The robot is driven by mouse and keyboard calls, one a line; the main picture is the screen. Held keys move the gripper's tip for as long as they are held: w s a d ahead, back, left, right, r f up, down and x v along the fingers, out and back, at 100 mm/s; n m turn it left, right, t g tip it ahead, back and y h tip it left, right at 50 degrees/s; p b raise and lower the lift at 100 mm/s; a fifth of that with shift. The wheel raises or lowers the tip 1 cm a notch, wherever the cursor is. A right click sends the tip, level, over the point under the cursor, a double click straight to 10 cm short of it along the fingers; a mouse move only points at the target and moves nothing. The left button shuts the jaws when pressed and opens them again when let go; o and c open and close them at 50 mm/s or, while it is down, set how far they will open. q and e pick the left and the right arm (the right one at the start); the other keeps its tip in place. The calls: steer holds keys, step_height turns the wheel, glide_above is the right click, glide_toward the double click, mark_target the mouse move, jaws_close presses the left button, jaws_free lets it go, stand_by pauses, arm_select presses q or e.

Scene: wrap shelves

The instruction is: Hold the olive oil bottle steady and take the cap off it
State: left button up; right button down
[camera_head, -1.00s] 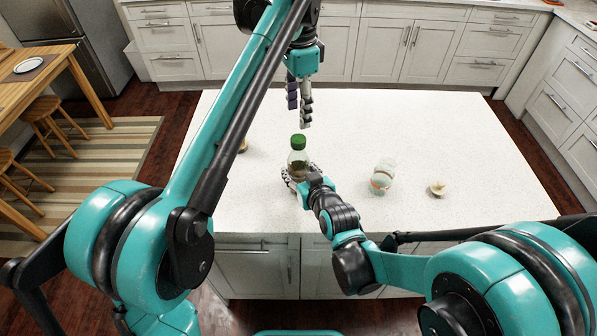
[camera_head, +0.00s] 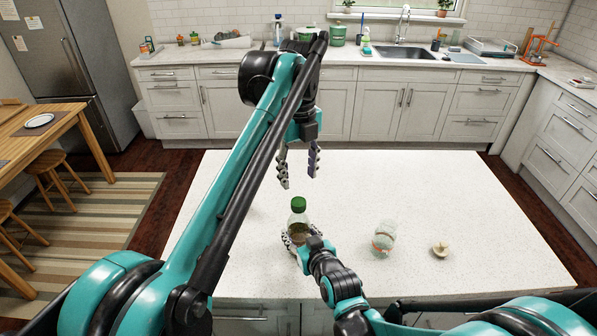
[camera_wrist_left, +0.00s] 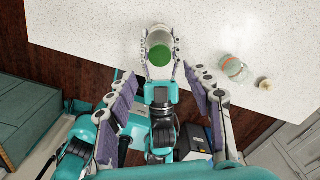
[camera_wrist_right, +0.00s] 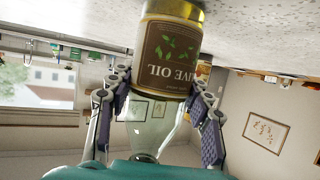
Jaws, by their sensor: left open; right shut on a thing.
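The olive oil bottle (camera_head: 298,224) stands upright on the white island top, its green cap (camera_head: 298,204) on. My right gripper (camera_head: 300,240) is shut around the bottle's body. The right wrist view shows its label (camera_wrist_right: 172,57) upside down between the fingers (camera_wrist_right: 162,105). My left gripper (camera_head: 299,168) is open and empty, above and behind the bottle, fingers pointing down. In the left wrist view, the cap (camera_wrist_left: 159,55) shows from above, ahead of the spread left fingers (camera_wrist_left: 160,85) and apart from them.
A pale jar (camera_head: 384,238) and a small cream-coloured object (camera_head: 440,249) stand to the right on the island top (camera_head: 480,200). A sink counter (camera_head: 350,72) lies behind.

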mark_target(299, 201)
arm_select(q)
steer(key=shift+m, duration=0.8)
steer(key=shift+f, duration=0.3)
step_height(299, 201, down, 7)
steer(key=shift+f, duration=0.2)
